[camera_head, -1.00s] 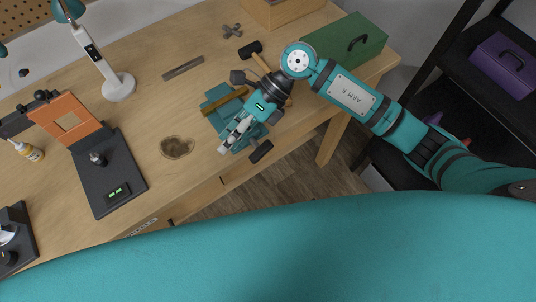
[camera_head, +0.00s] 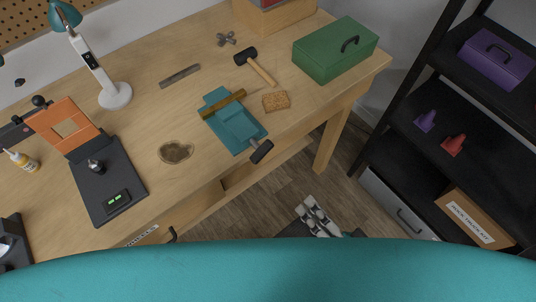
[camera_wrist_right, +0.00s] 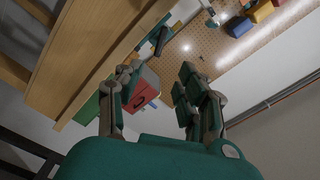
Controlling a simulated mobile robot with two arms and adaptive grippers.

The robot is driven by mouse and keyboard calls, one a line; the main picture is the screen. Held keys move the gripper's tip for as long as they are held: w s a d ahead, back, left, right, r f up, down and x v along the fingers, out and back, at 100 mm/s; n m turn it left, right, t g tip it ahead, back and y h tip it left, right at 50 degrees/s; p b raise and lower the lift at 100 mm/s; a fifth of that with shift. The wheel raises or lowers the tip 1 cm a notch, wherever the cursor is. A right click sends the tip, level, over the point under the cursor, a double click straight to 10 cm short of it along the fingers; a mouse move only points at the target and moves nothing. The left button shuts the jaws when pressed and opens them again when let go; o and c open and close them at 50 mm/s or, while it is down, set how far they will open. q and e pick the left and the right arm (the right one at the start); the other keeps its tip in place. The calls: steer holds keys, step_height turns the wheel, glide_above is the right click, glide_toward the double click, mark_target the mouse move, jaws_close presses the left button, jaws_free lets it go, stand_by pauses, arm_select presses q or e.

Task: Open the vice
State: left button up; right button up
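The teal vice (camera_head: 238,132) is on the bench top near the front edge. A brown bar (camera_head: 222,105) lies across its back part; whether the jaws grip it, I cannot tell. The vice's black handle (camera_head: 261,151) sticks out at the front edge. My right gripper (camera_head: 317,216) is well below and to the right of the vice, in front of the bench and touching nothing. In the right wrist view its fingers (camera_wrist_right: 158,92) are spread apart and empty. My left gripper is in neither view.
A tan sponge-like block (camera_head: 276,101), a hammer (camera_head: 257,66) and a green toolbox (camera_head: 335,50) stand right of and behind the vice. Black shelves (camera_head: 460,170) are at the right. Floor space is free before the bench.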

mark_target(265, 155)
steer(key=p+x, duration=0.3)
steer(key=x, duration=1.4)
steer(key=shift+p, duration=0.35)
jaws_close()
